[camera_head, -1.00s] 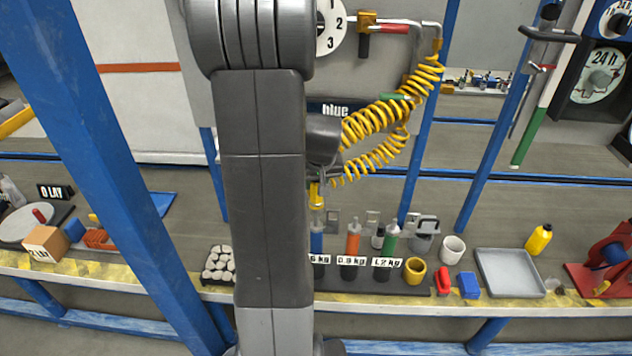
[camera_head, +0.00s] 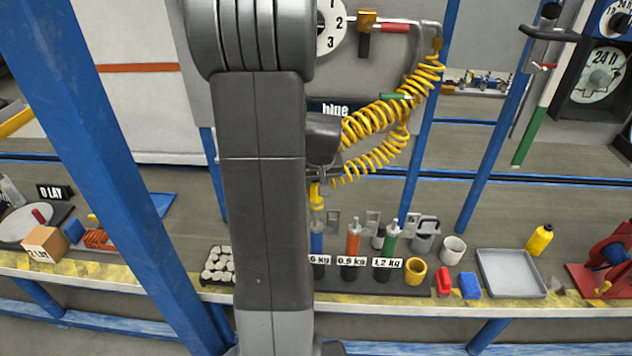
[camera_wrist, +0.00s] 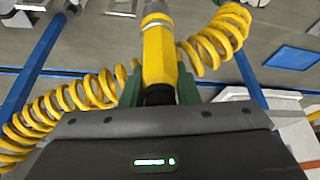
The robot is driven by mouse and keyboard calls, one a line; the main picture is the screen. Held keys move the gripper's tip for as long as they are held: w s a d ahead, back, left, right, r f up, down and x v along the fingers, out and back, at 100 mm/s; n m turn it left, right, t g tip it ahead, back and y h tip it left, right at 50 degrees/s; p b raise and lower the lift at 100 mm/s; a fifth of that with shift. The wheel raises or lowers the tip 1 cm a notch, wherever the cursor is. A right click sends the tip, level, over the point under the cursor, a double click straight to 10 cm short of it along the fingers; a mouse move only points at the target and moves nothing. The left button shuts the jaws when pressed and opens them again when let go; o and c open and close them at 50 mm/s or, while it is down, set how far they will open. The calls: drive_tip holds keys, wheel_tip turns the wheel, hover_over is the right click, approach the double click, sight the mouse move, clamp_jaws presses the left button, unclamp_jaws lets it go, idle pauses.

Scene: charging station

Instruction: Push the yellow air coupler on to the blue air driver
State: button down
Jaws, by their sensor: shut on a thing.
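The yellow air coupler (camera_head: 316,192) hangs upright at the end of a coiled yellow hose. My gripper (camera_head: 322,176), partly hidden behind my arm, is shut on it. In the wrist view the coupler (camera_wrist: 158,55) stands between my two green fingers (camera_wrist: 160,92), with a grey metal tip at its far end. The blue air driver (camera_head: 317,240) stands in the rack right below the coupler, partly hidden by my arm. The coupler's lower end looks very close to the driver's top; I cannot tell whether they touch.
An orange driver (camera_head: 354,240) and a green driver (camera_head: 390,240) stand to the right, behind weight labels.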

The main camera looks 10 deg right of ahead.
sight(316, 196)
drive_tip(key=shift+f, duration=0.1)
drive_tip(key=shift+f+b, duration=0.35)
drive_tip(key=shift+b, duration=0.1)
drive_tip(key=shift+f+b, duration=1.85)
drive_tip(key=shift+f, duration=0.35)
drive_tip(key=c, duration=1)
unclamp_jaws()
drive_tip(key=shift+c, duration=0.2)
drive_tip(key=shift+r, duration=0.1)
drive_tip(key=v, duration=1.3)
drive_tip(key=shift+s+r+p, duration=0.15)
drive_tip(key=shift+r+p, duration=0.15)
